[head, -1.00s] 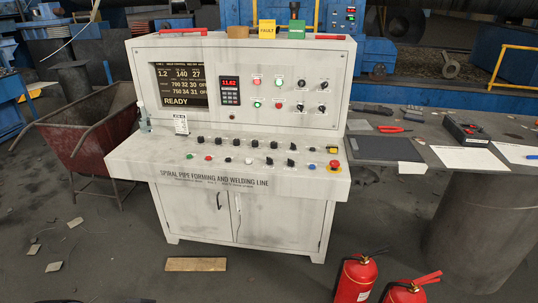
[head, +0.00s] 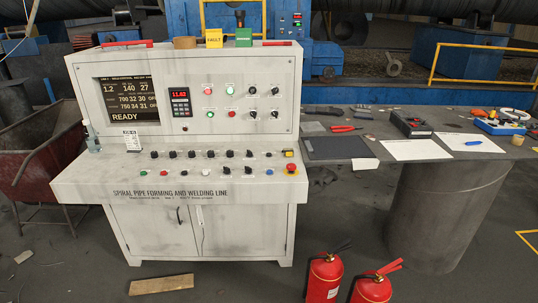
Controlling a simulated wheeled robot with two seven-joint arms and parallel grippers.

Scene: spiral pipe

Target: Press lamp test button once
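A white control console (head: 185,195) stands ahead at left of centre. Its sloped desk carries rows of black knobs and small coloured buttons, including a white button (head: 208,172), a blue button (head: 269,172) and a red emergency stop (head: 291,168). The upright panel has red and green round buttons or lamps, such as a red one (head: 208,87) and a green one (head: 230,88). The small labels are unreadable, so I cannot tell which is the lamp test button. The screen (head: 126,100) reads READY. Neither of my grippers is in view.
A dark table (head: 450,140) with papers and tools stands at right. Two fire extinguishers (head: 324,279) stand on the floor at lower centre-right. A wooden plank (head: 161,285) lies before the console. A red cart (head: 35,165) is at left.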

